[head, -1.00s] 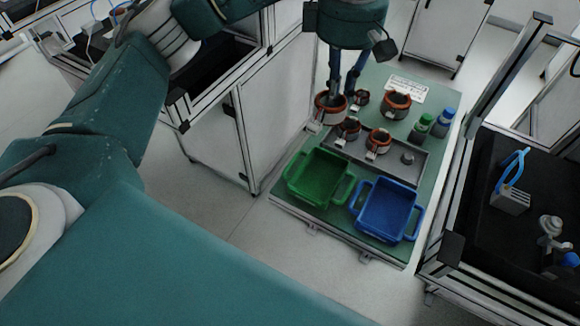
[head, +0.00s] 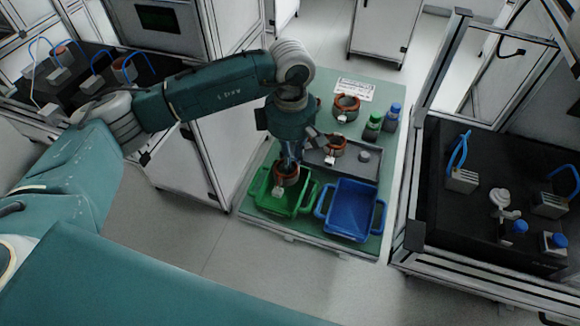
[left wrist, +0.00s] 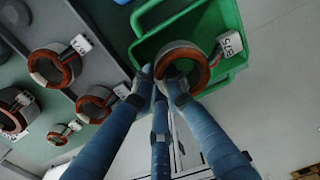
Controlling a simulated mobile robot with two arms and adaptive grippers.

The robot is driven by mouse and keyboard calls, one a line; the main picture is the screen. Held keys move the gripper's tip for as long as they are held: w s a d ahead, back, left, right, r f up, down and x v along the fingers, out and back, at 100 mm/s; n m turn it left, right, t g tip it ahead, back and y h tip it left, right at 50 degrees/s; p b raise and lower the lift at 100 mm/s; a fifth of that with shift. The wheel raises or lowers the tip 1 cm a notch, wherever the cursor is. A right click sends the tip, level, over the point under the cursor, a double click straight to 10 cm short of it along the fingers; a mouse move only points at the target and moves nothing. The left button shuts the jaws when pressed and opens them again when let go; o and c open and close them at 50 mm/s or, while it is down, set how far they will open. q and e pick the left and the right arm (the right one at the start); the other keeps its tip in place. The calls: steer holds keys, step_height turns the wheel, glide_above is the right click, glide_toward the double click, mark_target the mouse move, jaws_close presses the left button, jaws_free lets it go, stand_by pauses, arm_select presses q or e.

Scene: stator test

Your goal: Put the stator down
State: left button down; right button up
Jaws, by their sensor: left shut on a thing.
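My left gripper (head: 288,163) is shut on a stator (head: 286,175), a grey ring with orange-brown windings and a white tag. It holds the stator over the green bin (head: 263,203), near its back side. In the left wrist view the held stator (left wrist: 164,66) sits at the blue fingertips (left wrist: 162,83), its tag facing right, with the green bin (left wrist: 150,18) behind it. I cannot tell whether the stator touches the bin. My right gripper is not in view.
A blue bin (head: 327,218) stands right of the green one. Behind are a grey tray (head: 364,172) with a stator (head: 335,147), another stator (head: 346,106) and bottles with green (head: 374,122) and blue (head: 392,117) caps. The left wrist view shows several stators (left wrist: 56,66).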

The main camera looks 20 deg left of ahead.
arm_select(q)
step_height(320, 180, down, 3)
steer(key=shift+f+p, duration=0.2)
steer(key=shift+p, duration=0.15)
steer(key=shift+f+b, duration=0.25)
steer(key=shift+b, duration=0.05)
steer(key=c, duration=1.8)
jaws_free()
steer(key=shift+o, duration=0.2)
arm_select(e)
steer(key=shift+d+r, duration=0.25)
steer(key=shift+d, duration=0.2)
